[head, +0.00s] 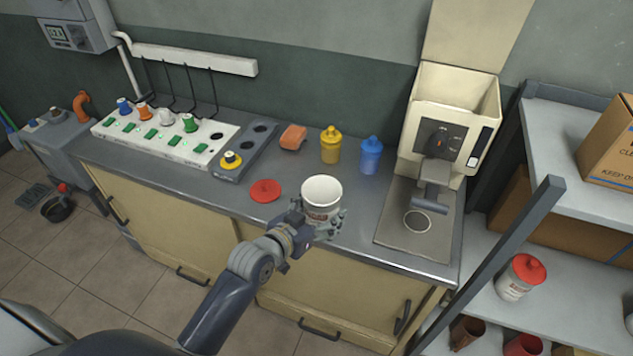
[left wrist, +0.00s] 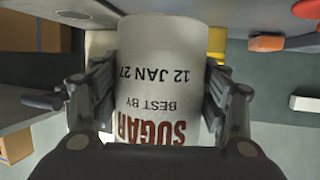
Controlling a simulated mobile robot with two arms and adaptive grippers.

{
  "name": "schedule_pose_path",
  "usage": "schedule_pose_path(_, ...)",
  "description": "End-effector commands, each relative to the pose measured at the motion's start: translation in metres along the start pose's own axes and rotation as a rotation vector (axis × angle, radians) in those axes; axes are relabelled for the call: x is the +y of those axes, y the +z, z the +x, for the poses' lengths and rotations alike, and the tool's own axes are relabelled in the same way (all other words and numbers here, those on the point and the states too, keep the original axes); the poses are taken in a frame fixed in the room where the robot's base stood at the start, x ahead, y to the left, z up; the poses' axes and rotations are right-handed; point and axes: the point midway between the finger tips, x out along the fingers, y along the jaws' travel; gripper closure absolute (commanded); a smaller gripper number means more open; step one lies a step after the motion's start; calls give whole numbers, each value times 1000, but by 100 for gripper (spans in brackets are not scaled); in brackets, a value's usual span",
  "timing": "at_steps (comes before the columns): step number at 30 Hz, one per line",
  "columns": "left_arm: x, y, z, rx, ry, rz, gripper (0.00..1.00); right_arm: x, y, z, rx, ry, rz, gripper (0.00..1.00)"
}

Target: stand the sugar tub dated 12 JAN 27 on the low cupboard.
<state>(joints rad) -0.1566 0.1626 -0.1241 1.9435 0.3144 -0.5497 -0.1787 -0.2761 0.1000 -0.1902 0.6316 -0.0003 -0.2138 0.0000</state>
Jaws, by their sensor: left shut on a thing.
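The sugar tub (head: 322,197) is a white open tub with its mouth facing up in the head view. In the left wrist view its label on the tub (left wrist: 155,85) reads SUGAR, BEST BY 12 JAN 27, upside down in that picture. My left gripper (head: 322,222) is shut around the tub's sides; its fingers flank the tub in the left wrist view (left wrist: 158,95). The tub is over the front part of the low cupboard's grey top (head: 225,200); I cannot tell whether its base touches. My right gripper is out of view.
A red lid (head: 265,190) lies just left of the tub. Yellow (head: 330,148) and blue (head: 371,155) bottles and an orange block (head: 293,137) stand behind. A cream machine (head: 440,135) is to the right. Another red-lidded tub (head: 520,277) stands on the right shelf.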

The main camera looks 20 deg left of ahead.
Motion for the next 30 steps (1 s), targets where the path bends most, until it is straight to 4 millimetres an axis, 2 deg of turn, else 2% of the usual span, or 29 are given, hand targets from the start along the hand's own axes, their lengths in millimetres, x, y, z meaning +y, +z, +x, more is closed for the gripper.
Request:
schedule_pose_path(3, 16, 3, 19, 3, -36, -14, 72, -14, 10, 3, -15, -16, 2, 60)
schedule_pose_path(8, 41, 2, 36, 4, -54, -18, 72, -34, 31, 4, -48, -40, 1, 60)
schedule_pose_path(12, 61, -1, 44, 3, -46, -14, 72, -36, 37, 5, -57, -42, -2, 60)
schedule_pose_path(14, 64, -2, 47, 2, -44, -12, 72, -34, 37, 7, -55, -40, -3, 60)
schedule_pose_path(17, 55, -2, 55, 3, -43, -9, 72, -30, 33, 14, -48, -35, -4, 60)
schedule_pose_path(22, 16, -4, 78, 4, -47, -7, 72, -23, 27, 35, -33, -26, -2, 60)
schedule_pose_path(30, -43, -8, 114, 3, -45, -9, 72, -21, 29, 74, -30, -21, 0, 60)
